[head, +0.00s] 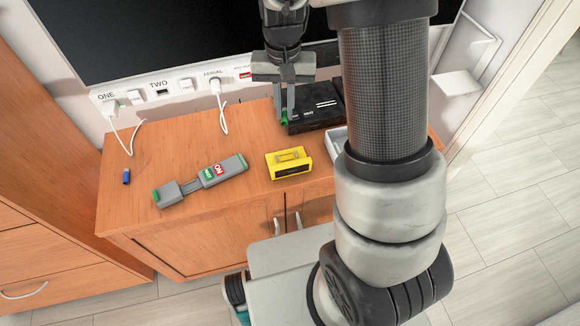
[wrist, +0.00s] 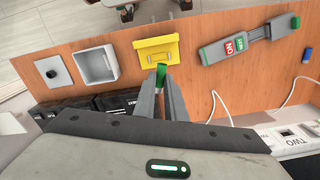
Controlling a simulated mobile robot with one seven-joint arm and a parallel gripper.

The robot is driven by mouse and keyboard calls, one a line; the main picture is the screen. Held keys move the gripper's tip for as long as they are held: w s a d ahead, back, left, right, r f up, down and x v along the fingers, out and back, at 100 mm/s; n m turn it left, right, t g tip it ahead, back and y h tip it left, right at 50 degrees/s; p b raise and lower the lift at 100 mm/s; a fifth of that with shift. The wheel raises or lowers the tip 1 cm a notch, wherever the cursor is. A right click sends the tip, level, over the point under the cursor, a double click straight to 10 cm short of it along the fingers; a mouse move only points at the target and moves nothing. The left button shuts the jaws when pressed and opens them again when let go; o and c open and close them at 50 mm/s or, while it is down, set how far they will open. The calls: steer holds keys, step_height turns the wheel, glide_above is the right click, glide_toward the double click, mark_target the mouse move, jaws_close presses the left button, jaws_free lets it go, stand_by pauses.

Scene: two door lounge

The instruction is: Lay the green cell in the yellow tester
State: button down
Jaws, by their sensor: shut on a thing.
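The yellow tester (head: 289,163) sits on the wooden cabinet top, near its front edge; it also shows in the wrist view (wrist: 157,49). My gripper (head: 285,118) is shut on the green cell (head: 284,117), which shows as a small green piece between the fingertips. In the wrist view the green cell (wrist: 161,70) is partly hidden by the fingers. In the head view, my gripper is behind the tester, beside the black box. I cannot tell its height above the surface.
A black box (head: 318,110) stands at the back. A grey device with green ends (head: 215,177) and a blue piece (head: 127,176) lie to the left. White cables hang from the wall sockets.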

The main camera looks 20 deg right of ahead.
step_height(320, 180, down, 7)
steer(key=m+b, duration=0.4)
steer(key=b, duration=0.3)
steer(key=m+b, duration=0.1)
steer(key=b, duration=0.4)
glide_toward(286, 157)
step_height(286, 157, down, 6)
steer(key=shift+f, duration=0.1)
steer(key=c, duration=1.8)
jaws_free()
steer(key=shift+r, duration=0.2)
